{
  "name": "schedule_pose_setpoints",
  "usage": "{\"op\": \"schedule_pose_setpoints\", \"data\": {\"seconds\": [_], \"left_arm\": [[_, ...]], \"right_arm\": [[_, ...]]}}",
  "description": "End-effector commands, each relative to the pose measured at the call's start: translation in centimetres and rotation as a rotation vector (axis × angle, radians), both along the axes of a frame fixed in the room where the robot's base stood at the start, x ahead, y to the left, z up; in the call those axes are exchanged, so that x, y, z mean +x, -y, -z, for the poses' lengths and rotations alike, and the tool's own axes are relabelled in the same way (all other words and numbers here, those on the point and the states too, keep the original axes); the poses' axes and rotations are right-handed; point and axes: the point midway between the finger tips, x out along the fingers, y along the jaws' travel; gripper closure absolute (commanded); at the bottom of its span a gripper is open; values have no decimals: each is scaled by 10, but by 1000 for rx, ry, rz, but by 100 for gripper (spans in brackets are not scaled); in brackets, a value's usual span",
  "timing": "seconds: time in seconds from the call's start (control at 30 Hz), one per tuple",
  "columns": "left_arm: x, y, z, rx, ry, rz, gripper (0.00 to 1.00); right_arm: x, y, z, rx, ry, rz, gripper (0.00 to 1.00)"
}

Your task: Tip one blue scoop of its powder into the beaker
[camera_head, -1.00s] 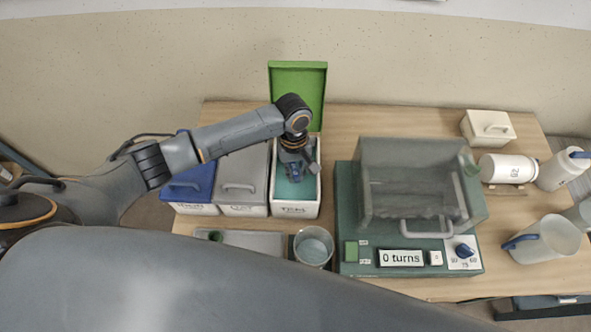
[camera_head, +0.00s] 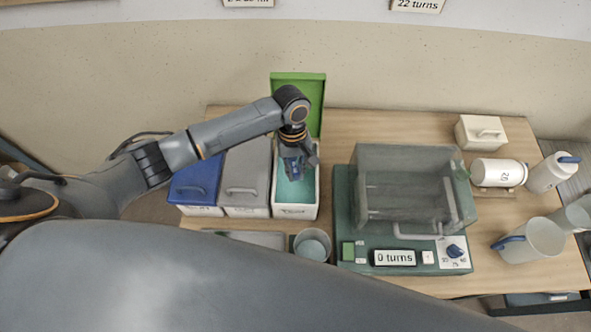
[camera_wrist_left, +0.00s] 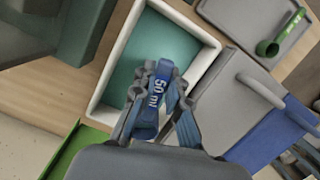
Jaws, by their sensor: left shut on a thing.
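The clear beaker (camera_head: 312,246) stands in front of the bin, with a pale disc-like area inside. My right gripper is not in view.
Blue-lidded (camera_head: 195,182) and grey-lidded (camera_head: 243,187) bins stand left of the open bin. A tray (camera_wrist_left: 225,12) with a green scoop (camera_wrist_left: 268,48) lies in front. The machine (camera_head: 350,222) with a clear cover is right of the beaker. Jugs (camera_head: 535,238) stand far right.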

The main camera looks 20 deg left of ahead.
Motion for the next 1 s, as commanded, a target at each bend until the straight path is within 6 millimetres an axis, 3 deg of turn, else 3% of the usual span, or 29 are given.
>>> {"op": "schedule_pose_setpoints", "data": {"seconds": [1.0], "left_arm": [[-47,14,-40,98,167,0,100]], "right_arm": [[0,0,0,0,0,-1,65]]}}
